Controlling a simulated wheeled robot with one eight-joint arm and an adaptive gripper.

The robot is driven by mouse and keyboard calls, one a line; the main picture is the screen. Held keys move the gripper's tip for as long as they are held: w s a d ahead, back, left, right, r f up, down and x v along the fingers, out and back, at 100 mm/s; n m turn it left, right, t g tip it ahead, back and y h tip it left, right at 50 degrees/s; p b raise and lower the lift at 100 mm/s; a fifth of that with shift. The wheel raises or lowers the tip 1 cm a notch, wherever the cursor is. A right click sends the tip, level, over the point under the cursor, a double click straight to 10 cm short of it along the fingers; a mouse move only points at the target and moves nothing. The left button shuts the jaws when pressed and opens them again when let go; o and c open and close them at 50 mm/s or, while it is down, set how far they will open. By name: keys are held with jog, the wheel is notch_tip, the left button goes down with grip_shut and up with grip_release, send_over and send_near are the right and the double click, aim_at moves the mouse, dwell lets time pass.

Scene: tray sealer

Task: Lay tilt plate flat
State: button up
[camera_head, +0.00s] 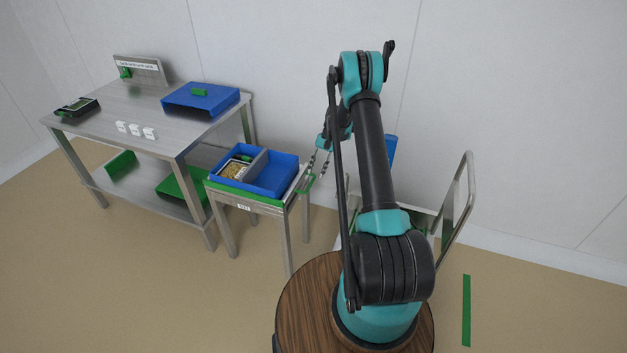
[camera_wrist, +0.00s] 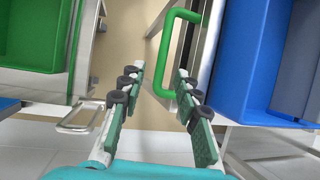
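The tilt plate (camera_head: 245,201) shows as a green edge under a divided blue crate (camera_head: 284,181) on a small metal stand (camera_head: 238,209). I cannot tell its exact tilt. Its green loop handle (camera_head: 309,187) sticks out on the right side. In the wrist view the handle (camera_wrist: 166,45) reaches between the finger pads, its near end beside the right finger. My gripper (camera_head: 318,167) is at the handle; in the wrist view my gripper (camera_wrist: 159,73) is open, with a gap on the left of the bar. Contact on the right is unclear.
The blue crate holds a tray with yellowish contents (camera_head: 234,169) left of its divider. A metal bench (camera_head: 150,104) with a blue box (camera_head: 200,100) stands at left. A trolley with a metal rail (camera_head: 461,198) is at right, partly behind my arm. A green crate (camera_wrist: 36,35) is close left in the wrist view.

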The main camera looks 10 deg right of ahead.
jog(key=v, duration=0.5)
jog(key=shift+w+d+r, duration=0.15)
jog(key=shift+r, duration=0.15)
jog(key=s+a+r+n+t+h, duration=0.2)
jog(key=s+r+t, duration=0.2)
jog(key=s+r, duration=1.35)
jog(key=s+n+t+h, duration=0.2)
jog(key=s+n+t, duration=0.1)
jog(key=s, duration=2.1)
jog(key=shift+d+n, duration=0.3)
jog(key=shift+d, duration=0.1)
jog(key=shift+r, duration=0.1)
